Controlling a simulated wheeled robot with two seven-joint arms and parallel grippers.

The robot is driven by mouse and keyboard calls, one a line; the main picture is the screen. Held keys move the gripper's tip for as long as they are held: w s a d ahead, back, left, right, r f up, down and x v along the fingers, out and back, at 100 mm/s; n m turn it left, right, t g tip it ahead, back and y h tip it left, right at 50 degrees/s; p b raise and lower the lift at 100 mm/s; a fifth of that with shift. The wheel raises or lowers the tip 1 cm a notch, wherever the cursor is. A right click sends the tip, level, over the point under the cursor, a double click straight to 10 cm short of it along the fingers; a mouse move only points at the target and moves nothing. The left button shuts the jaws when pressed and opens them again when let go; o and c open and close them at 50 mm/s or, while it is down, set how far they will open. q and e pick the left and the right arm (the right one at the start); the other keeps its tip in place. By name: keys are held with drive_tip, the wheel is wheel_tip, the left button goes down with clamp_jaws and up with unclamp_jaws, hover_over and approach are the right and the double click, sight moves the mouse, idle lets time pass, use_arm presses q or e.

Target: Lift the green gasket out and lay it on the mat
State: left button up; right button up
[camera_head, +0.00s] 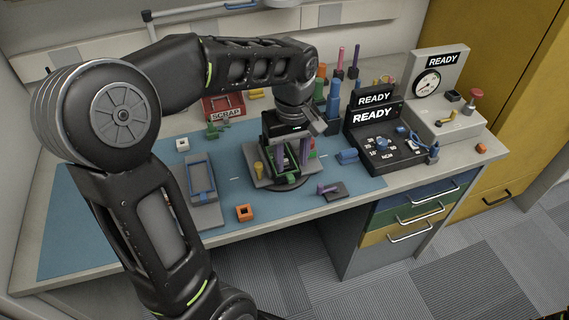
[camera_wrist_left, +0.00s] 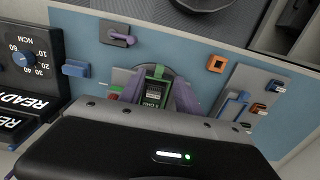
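My left gripper (camera_head: 292,163) points down over the round fixture on the bench, its purple fingers apart. In the left wrist view the fingers (camera_wrist_left: 159,90) stand on either side of a green rim, which I take for the green gasket (camera_wrist_left: 158,72), around a dark ribbed part. In the head view green (camera_head: 291,179) shows low between the fingers. I cannot tell whether the fingers touch it. The gripper body and fingers hide part of it. The blue mat (camera_head: 232,168) covers much of the bench top; it also shows in the left wrist view (camera_wrist_left: 215,40). My right gripper is out of view.
A grey tray with a blue frame (camera_head: 201,180) and an orange square part (camera_head: 245,213) lie left of the fixture. A purple part on a dark plate (camera_head: 333,190) lies right. Bare mat lies at left.

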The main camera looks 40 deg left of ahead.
sight(291, 178)
use_arm(q)
drive_tip(key=shift+f+p, duration=0.35)
drive_tip(key=shift+f, duration=2.3)
clamp_jaws()
